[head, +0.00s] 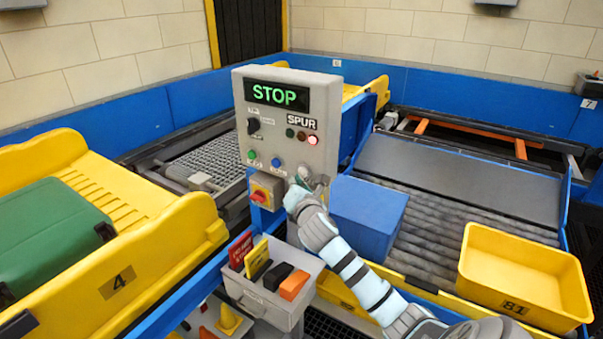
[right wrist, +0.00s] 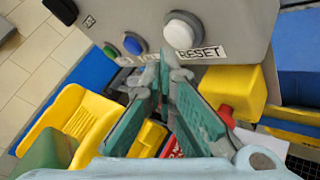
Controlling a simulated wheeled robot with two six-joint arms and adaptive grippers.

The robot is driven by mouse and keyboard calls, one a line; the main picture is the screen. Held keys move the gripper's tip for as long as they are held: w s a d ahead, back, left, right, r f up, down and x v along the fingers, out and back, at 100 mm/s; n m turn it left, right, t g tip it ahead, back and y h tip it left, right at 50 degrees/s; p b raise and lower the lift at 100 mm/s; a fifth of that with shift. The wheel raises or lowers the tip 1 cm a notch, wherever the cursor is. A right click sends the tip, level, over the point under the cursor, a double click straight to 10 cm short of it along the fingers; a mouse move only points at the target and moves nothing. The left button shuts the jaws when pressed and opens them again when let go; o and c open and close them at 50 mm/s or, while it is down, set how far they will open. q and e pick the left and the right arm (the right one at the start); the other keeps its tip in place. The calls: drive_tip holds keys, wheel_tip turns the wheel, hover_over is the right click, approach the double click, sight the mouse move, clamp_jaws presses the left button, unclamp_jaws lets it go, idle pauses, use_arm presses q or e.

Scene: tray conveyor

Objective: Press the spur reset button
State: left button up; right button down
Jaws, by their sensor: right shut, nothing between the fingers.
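The grey control panel (head: 240,95) shows a green STOP display (head: 277,95) and a SPUR label (head: 301,121). The reset button is a white round button (right wrist: 184,30) next to the RESET label (right wrist: 202,52) in the right wrist view. In the head view it is a pale button (head: 304,172) at the panel's lower right, partly covered by my gripper. My right gripper (head: 308,183) is shut and empty at the panel's lower right. In the right wrist view its fingertips (right wrist: 165,74) lie just below the white button; I cannot tell whether they touch the panel. My left gripper is not in view.
A blue button (head: 276,162) and green button (head: 252,155) sit left of the gripper. A red knob on a yellow box (head: 267,190) and a grey bin (head: 265,300) are below. A blue tote (head: 368,212) and a yellow tote (head: 525,270) stand on the right conveyor.

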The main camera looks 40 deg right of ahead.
drive_tip(key=shift+w+d, duration=0.1)
drive_tip(key=shift+d, duration=0.2)
drive_tip(key=shift+w+d+p, duration=0.15)
drive_tip(key=shift+d+p, duration=0.15)
drive_tip(key=shift+d, duration=0.15)
idle(0.7)
drive_tip(key=shift+a, duration=0.1)
drive_tip(key=shift+s+a+p, duration=0.3)
drive_tip(key=shift+a+p, duration=0.35)
drive_tip(key=shift+a, duration=0.15)
drive_tip(key=a, duration=0.2)
drive_tip(key=s+a+p, duration=0.1)
drive_tip(key=a, duration=0.1)
drive_tip(key=shift+s+a, duration=0.2)
drive_tip(key=shift+a, duration=0.2)
idle(0.7)
